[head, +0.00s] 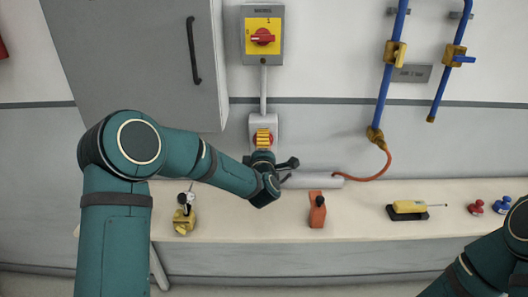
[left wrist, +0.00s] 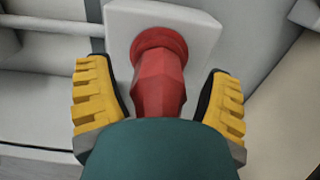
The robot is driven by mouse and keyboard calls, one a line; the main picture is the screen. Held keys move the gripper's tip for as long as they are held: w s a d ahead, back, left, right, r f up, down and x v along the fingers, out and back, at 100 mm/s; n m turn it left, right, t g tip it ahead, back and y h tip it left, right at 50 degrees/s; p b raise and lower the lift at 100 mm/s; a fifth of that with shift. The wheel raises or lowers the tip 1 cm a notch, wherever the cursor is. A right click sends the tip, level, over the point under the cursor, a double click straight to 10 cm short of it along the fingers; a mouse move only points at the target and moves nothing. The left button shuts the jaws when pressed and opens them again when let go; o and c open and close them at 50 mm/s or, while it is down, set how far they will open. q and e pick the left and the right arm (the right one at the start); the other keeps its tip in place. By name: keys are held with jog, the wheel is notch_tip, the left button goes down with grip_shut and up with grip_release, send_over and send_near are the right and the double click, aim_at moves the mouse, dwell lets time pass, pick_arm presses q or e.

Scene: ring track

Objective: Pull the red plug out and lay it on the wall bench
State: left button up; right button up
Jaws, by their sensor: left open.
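The red plug (left wrist: 158,82) sits in the white wall socket (left wrist: 190,22), its body pointing out toward my left wrist. My left gripper (left wrist: 160,85) is open, with one yellow finger pad on each side of the plug and a gap at both sides. In the head view my left gripper (head: 264,137) is in front of the socket box (head: 254,122) and hides the plug. The wall bench (head: 262,223) runs below along the wall. My right arm shows at the lower right, but its gripper is out of view.
A red rotary switch (head: 263,37) is above the socket.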

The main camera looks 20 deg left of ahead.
pick_arm(q)
jog(key=shift+w, duration=0.3)
dwell(0.6)
jog(key=shift+b, duration=0.55)
dwell(0.6)
grip_shut()
jog(key=shift+s, duration=0.15)
jog(key=shift+v, duration=2.8)
